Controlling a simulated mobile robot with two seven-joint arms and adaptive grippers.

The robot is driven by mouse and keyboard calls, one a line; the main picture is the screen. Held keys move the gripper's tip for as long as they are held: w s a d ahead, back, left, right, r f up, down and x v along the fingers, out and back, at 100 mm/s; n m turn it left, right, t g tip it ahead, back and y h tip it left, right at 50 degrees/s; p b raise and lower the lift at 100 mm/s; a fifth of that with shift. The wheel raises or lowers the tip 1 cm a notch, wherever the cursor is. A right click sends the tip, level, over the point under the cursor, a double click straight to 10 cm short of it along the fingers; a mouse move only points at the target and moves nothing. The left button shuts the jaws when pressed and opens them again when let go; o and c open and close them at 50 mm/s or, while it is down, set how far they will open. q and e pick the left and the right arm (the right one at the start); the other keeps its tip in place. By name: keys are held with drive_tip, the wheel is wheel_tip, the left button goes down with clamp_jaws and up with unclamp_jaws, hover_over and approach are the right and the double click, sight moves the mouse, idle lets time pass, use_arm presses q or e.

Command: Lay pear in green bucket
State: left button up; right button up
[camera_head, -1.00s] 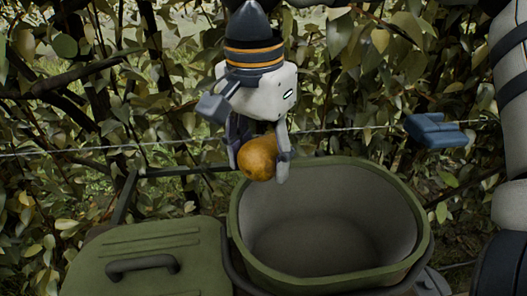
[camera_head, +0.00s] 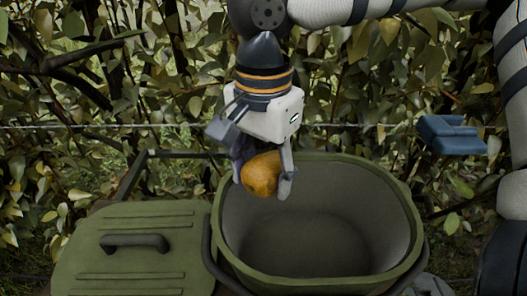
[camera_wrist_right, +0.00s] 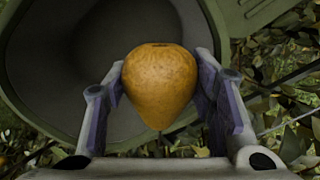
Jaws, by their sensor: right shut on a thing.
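A yellow-orange pear (camera_head: 261,174) is held between the fingers of my right gripper (camera_head: 263,178). It also shows in the right wrist view (camera_wrist_right: 160,84), with a finger pressed on each side. The green bucket (camera_head: 412,216) stands open, with a grey inside that looks empty. In the head view the pear overlaps the bucket's left back rim. In the wrist view the bucket's opening (camera_wrist_right: 75,50) lies beyond the pear, to the left and top. My left gripper is not in view.
A green lid (camera_head: 150,270) with a dark handle lies left of the bucket. Leafy branches (camera_head: 400,60) and a thin wire run behind. A blue object (camera_head: 452,134) is at the right, above the bucket's right rim.

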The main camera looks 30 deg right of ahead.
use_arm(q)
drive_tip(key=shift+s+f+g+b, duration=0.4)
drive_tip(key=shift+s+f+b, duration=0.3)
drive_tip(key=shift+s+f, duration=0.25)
use_arm(e)
approach(264, 246)
wheel_tip(264, 246, down, 5)
drive_tip(key=shift+f, duration=0.2)
drive_tip(key=shift+f, duration=0.45)
idle(0.4)
drive_tip(key=o, duration=1.3)
drive_tip(key=shift+o, duration=0.2)
